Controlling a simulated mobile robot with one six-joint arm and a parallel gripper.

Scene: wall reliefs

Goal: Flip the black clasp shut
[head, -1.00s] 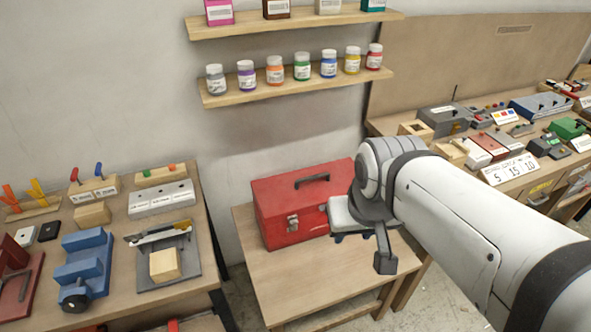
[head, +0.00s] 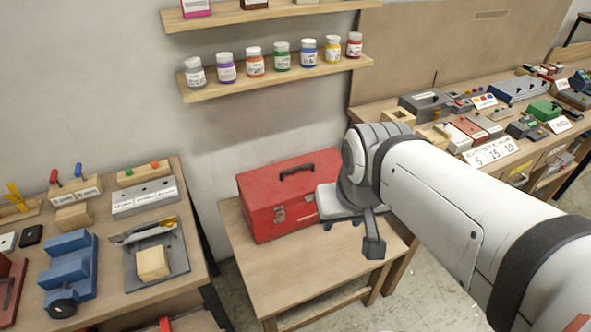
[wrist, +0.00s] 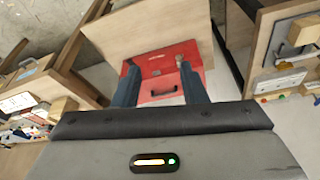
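A red toolbox (head: 262,203) with a black top handle (head: 297,168) stands on a small wooden table. A silver clasp (head: 280,214) shows on the left of its front. The right part of the front is hidden behind my gripper and arm in the head view, and I cannot make out the black clasp there. In the wrist view the toolbox (wrist: 160,82) appears upside down, beyond my gripper (wrist: 155,68). The two dark fingers are spread wide with nothing between them, apart from the box as far as I can tell. A small dark mark on the box between them is too small to identify.
The small table (head: 285,275) is bare in front of the toolbox. A left bench (head: 205,262) holds a blue block device and other fixtures. A right bench (head: 395,122) is crowded with small devices. A shelf of paint jars (head: 280,78) hangs above.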

